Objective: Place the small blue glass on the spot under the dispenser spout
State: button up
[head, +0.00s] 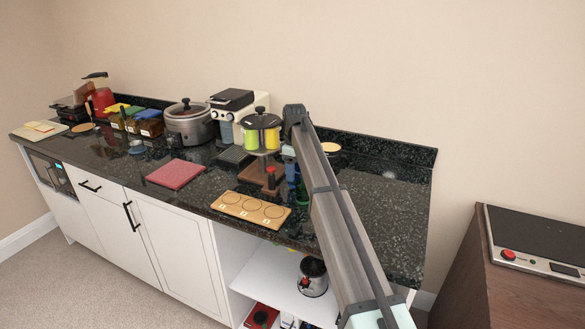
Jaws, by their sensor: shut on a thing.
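My gripper (290,158) points down from the end of my arm, near the right part of the dark counter. It is shut on the small blue glass (291,172), which shows small and partly hidden just below the fingers. The exact spot under the spout is too small to make out. Another dark blue shape (302,193) shows below the glass, beside my arm; I cannot tell what it is.
A coffee machine (232,110) and a slow cooker (189,122) stand behind. My arm covers part of the right counter.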

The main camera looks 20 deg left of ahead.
jog(key=w, duration=0.1)
jog(key=w+a, duration=0.2)
jog(key=shift+w+a, duration=0.25)
jog(key=shift+w, duration=0.1)
jog(key=shift+s+d+f, duration=0.1)
jog(key=shift+s+f, duration=0.1)
jog(key=shift+f, duration=0.5)
jog(key=shift+f, duration=0.1)
jog(key=o, duration=1.1)
notch_tip(320, 180, up, 12)
jog(key=shift+r, duration=0.15)
